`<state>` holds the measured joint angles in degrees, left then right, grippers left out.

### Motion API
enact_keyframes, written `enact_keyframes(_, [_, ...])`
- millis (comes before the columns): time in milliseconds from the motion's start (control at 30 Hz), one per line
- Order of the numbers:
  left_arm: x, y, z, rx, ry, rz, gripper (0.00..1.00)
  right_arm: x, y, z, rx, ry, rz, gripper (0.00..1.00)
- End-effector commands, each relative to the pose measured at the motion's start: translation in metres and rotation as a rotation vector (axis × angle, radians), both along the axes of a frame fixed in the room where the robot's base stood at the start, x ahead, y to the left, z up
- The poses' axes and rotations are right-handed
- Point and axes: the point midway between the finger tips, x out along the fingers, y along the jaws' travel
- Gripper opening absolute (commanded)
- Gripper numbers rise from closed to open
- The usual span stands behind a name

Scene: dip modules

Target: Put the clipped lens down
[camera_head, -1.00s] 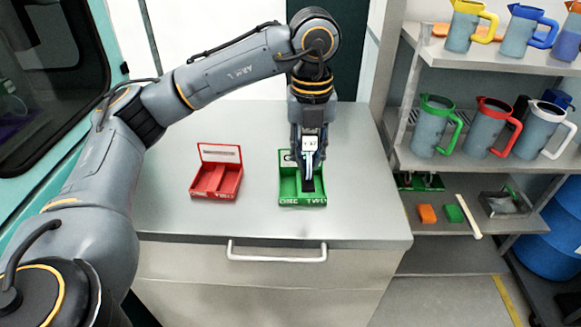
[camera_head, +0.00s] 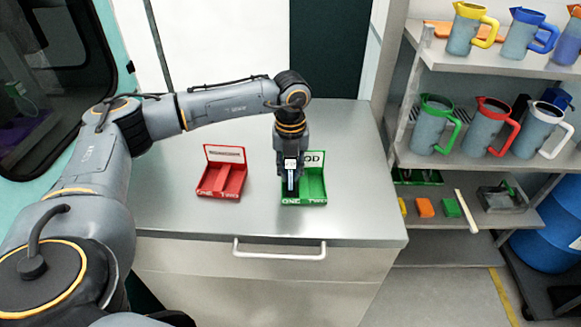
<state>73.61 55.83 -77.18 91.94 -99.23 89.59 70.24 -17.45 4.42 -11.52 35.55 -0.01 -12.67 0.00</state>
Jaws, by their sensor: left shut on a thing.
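My left gripper (camera_head: 291,182) points down at the left compartment of the green tray (camera_head: 318,202). It is shut on a small dark thing (camera_head: 290,195), which I take to be the clipped lens; it is mostly hidden by the fingers. I cannot tell whether it touches the tray floor. The green tray has two compartments and a raised back sign, partly covered by the gripper, with "OD" showing. The right compartment looks empty. My right gripper is not in view.
A red tray (camera_head: 222,180) with two compartments and a back sign stands to the left, looking empty. Both stand on the grey cabinet top (camera_head: 350,200), clear around them. A shelf (camera_head: 470,155) at right holds several coloured jugs and small blocks.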

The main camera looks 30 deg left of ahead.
Motion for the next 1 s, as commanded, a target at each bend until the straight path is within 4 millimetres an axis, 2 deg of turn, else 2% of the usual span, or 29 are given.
enact_keyframes(267, [0.0, 0.0, -0.005, 0.0, 0.0, 0.0, 0.0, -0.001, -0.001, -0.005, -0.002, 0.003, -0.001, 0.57])
enact_keyframes(300, [0.0, 0.0, -0.003, 0.0, 0.0, 0.0, 0.3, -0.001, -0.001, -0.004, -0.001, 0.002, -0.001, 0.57])
enact_keyframes(400, [0.0, 0.0, -0.003, 0.0, 0.0, 0.0, 0.48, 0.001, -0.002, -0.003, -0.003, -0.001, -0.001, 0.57])
enact_keyframes(800, [0.001, 0.0, 0.003, 0.0, -0.003, 0.0, 0.48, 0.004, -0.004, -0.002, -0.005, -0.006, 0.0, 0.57])
enact_keyframes(867, [0.001, 0.0, 0.009, 0.0, -0.004, 0.001, 0.48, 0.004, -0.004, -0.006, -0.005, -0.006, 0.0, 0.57])
enact_keyframes(1000, [0.002, -0.001, 0.035, -0.001, -0.007, 0.0, 0.48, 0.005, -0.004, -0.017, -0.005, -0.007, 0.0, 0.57])
